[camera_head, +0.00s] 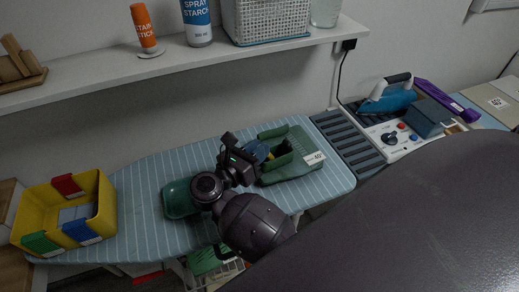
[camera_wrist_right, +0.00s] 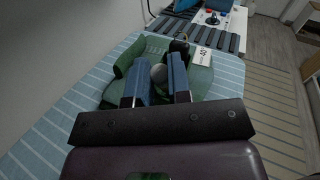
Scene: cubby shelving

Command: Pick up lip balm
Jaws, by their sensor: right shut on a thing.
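Most of that thing is hidden between the fingers and in shadow. My left gripper is not in view.
A yellow bin (camera_head: 28,212) with coloured labels stands at the left end of the striped board (camera_head: 140,172). A green rounded container (camera_head: 178,199) is beside my right arm. A blue iron (camera_head: 388,98) and a control panel are at the right. A shelf (camera_head: 110,68) runs above.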

